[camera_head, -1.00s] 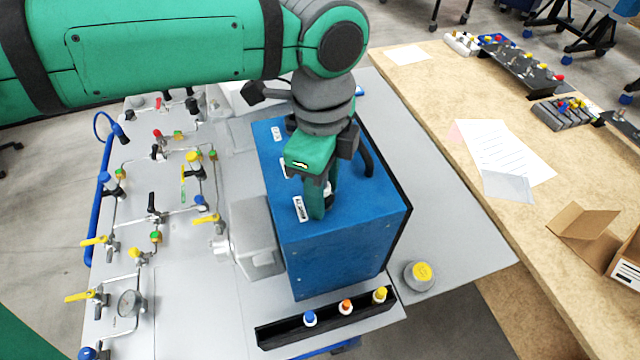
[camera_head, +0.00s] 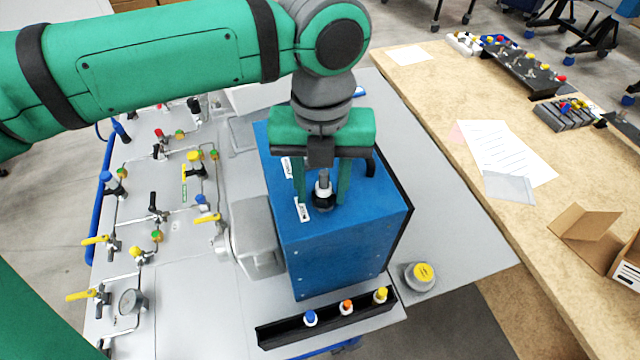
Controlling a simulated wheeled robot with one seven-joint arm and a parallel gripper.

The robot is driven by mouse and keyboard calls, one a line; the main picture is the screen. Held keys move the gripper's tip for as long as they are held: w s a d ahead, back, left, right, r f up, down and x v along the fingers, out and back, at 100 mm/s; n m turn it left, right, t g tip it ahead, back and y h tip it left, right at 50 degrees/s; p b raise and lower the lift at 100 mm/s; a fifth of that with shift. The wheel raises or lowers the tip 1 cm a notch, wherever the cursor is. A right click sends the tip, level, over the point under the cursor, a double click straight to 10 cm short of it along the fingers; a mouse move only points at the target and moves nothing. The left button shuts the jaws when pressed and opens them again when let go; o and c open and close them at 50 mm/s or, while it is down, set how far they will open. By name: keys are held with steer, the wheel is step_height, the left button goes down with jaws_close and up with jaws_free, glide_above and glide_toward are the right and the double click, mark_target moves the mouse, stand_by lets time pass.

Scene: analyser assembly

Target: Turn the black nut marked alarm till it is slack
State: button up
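The blue analyser box (camera_head: 340,250) stands on the grey bench panel. On its top is a black nut (camera_head: 323,203) with a pale collar and a grey stem standing up from it. A small white label (camera_head: 303,209) lies beside this nut; its print is too small to read, so I cannot confirm it says alarm. My gripper (camera_head: 322,192) points down over the nut with its two green fingers spread, one left and one right of it. Gaps show between the fingers and the nut. Other labels on the box top are partly hidden by my gripper.
A dark curved handle (camera_head: 369,162) stands on the box just right of my gripper. A black rack (camera_head: 330,317) with several coloured-cap bottles lies in front, and a yellow-topped jar (camera_head: 421,276) stands to its right. Pipes and valves (camera_head: 150,215) fill the panel at left.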

steer(key=m, duration=0.3)
steer(key=shift+m, duration=0.3)
steer(key=m, duration=0.4)
steer(key=shift+a, duration=0.1)
